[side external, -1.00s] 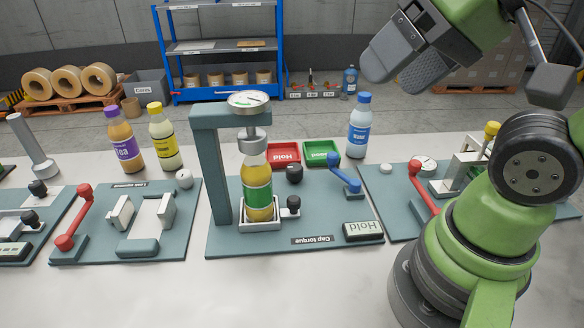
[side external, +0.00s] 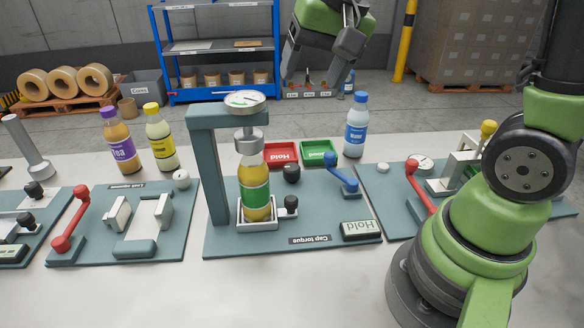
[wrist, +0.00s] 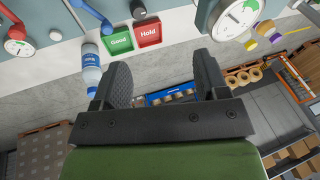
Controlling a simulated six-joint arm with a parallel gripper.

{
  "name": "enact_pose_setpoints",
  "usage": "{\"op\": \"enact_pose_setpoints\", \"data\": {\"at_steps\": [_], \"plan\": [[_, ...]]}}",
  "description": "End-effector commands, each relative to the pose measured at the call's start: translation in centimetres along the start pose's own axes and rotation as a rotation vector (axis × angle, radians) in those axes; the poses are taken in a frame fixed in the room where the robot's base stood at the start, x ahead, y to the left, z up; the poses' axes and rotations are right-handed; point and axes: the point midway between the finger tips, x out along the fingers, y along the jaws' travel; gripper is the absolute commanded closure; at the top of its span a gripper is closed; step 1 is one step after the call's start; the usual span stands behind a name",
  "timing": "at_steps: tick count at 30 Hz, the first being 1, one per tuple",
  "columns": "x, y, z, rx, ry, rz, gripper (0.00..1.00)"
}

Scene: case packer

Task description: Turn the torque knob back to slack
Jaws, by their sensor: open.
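The cap torque station (side external: 220,244) stands in the middle of the bench. A round black knob (side external: 291,173) sits on it behind the bottle; it also shows at the top of the wrist view (wrist: 138,9). A second, smaller black knob (side external: 291,203) is at the bottle clamp. I cannot tell from labels which is the torque knob. A bottle with yellow liquid and a green label (side external: 255,190) stands upright under the press head. The dial gauge (side external: 245,101) tops the frame. My gripper (side external: 318,66) is open and empty, raised beyond the bench, apart from both knobs.
A blue lever (side external: 342,172), red Hold tray (side external: 281,154) and green Good tray (side external: 319,151) lie near the black knob. A blue-labelled bottle (side external: 356,125) stands at the back. The grey upright frame (side external: 212,165) is an obstacle. Bench front is clear.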

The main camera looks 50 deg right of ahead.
Motion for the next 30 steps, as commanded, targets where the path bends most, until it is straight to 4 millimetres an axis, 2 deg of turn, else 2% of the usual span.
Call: {"op": "enact_pose_setpoints", "data": {"at_steps": [1,6,9,12,17,23,30], "plan": [[2.0,0.2,-1.2,0.037,-0.028,0.033,0.33],[8.2,1.2,-4.1,0.149,-0.092,0.119,0.33],[12.3,2.5,-5.2,0.214,-0.129,0.169,0.33],[15.4,3.6,-5.7,0.264,-0.156,0.206,0.33],[18.4,4.9,-5.8,0.307,-0.179,0.24,0.33],[20.0,4.5,-5.3,0.261,-0.193,0.268,0.33],[23.5,5.4,-4.5,0.26,-0.194,0.268,0.33]]}}
